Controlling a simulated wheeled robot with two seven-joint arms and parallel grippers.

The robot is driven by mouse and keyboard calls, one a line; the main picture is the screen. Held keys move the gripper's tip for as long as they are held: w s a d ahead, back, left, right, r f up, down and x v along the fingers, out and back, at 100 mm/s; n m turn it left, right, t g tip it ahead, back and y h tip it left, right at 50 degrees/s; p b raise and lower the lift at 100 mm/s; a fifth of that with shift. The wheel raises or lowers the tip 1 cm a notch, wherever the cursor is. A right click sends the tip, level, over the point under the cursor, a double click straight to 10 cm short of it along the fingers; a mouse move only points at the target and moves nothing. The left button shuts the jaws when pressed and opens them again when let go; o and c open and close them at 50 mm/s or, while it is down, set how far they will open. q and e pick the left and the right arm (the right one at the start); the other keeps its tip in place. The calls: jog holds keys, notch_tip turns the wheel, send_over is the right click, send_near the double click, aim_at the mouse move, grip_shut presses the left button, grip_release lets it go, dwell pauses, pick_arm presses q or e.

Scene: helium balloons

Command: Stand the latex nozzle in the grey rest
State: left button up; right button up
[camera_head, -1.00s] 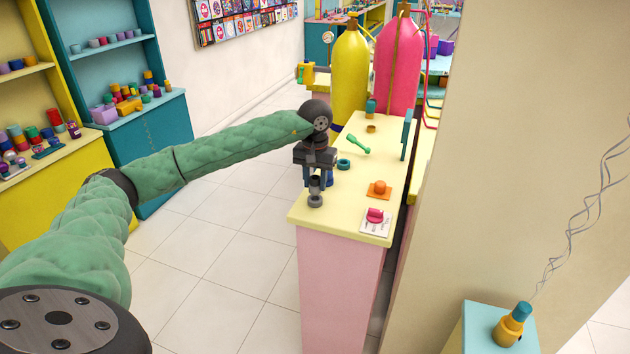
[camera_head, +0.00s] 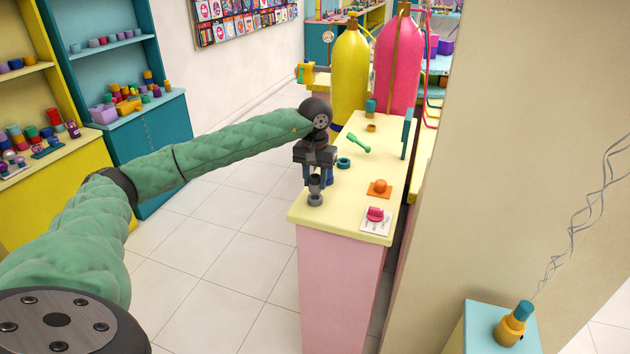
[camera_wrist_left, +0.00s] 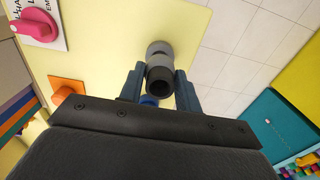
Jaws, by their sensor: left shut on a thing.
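The latex nozzle (camera_head: 315,184) is a small grey piece with a dark open end. My left gripper (camera_head: 315,172) is shut on it, at the near left corner of the pale yellow counter. In the left wrist view the nozzle (camera_wrist_left: 160,76) sits between the two blue-grey fingers (camera_wrist_left: 160,92). The grey rest (camera_head: 315,200) is directly below the nozzle in the head view, and a grey round part of it (camera_wrist_left: 158,48) shows just past the nozzle in the wrist view. Whether the nozzle touches or sits inside the rest I cannot tell. My right gripper is not in view.
On the counter (camera_head: 345,215) are a teal ring (camera_head: 343,163), a green tool (camera_head: 357,143), an orange knob on a plate (camera_head: 379,187) and a pink piece on a white card (camera_head: 375,214). Yellow (camera_head: 349,75) and pink (camera_head: 398,65) gas cylinders stand behind.

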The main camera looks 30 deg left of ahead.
pick_arm(q)
jog(key=shift+f+b, duration=0.95)
jog(key=shift+f, duration=0.2)
dwell(0.5)
jog(key=o, duration=1.3)
jog(key=shift+c, duration=0.2)
jog(key=shift+r, duration=0.1)
jog(key=shift+r+p, duration=0.9)
jog(key=shift+r, duration=3.05)
